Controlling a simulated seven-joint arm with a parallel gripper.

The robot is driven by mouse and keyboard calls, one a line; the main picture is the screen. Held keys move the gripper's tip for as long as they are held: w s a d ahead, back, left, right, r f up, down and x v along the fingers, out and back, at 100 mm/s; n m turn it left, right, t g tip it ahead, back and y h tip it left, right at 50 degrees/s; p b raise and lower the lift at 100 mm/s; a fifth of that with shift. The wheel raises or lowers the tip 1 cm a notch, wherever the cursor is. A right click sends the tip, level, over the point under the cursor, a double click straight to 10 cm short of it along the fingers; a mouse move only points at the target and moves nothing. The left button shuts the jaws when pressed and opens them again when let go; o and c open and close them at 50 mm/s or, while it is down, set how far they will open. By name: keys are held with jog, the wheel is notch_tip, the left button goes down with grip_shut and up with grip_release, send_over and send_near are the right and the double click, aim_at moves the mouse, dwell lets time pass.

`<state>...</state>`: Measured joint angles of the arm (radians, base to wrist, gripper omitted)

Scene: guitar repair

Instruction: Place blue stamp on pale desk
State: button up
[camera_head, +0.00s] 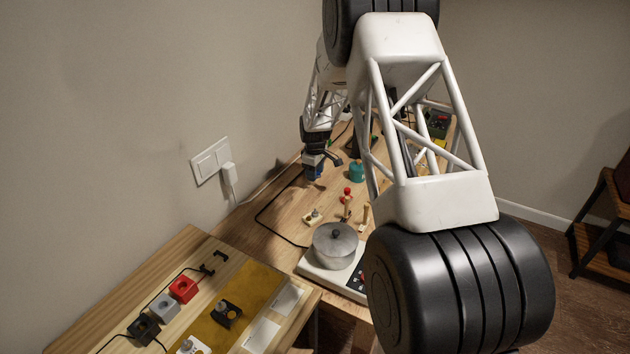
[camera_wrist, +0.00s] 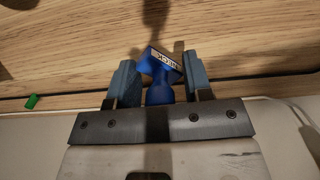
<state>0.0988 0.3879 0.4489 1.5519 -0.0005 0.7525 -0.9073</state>
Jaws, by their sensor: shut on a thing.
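The blue stamp (camera_wrist: 160,75) is between the two fingers of my gripper (camera_wrist: 159,85) in the wrist view. My gripper is shut on its blue handle, and its flat, pale marked face points away from the gripper. In the head view, my gripper (camera_head: 318,168) is over the far wooden desk, near the wall, with a bit of the blue stamp (camera_head: 314,172) showing at it. A pale wooden desk (camera_head: 183,250) stands nearer, at the lower left. The gap between stamp and surface cannot be told.
The near desk holds a red block (camera_head: 183,289), a grey block (camera_head: 163,308) and a mustard mat (camera_head: 255,285). The far desk (camera_head: 285,213) holds a metal pot (camera_head: 335,243) on a white hotplate, a teal pot (camera_head: 357,171) and small wooden pieces. A cable runs along the wall.

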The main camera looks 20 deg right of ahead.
aim_at(315, 186)
jog(key=shift+f, duration=1.9)
jog(key=shift+f, duration=0.15)
jog(key=o, duration=0.9)
notch_tip(315, 186, up, 12)
jog(key=shift+f, duration=0.1)
jog(key=shift+r, duration=0.25)
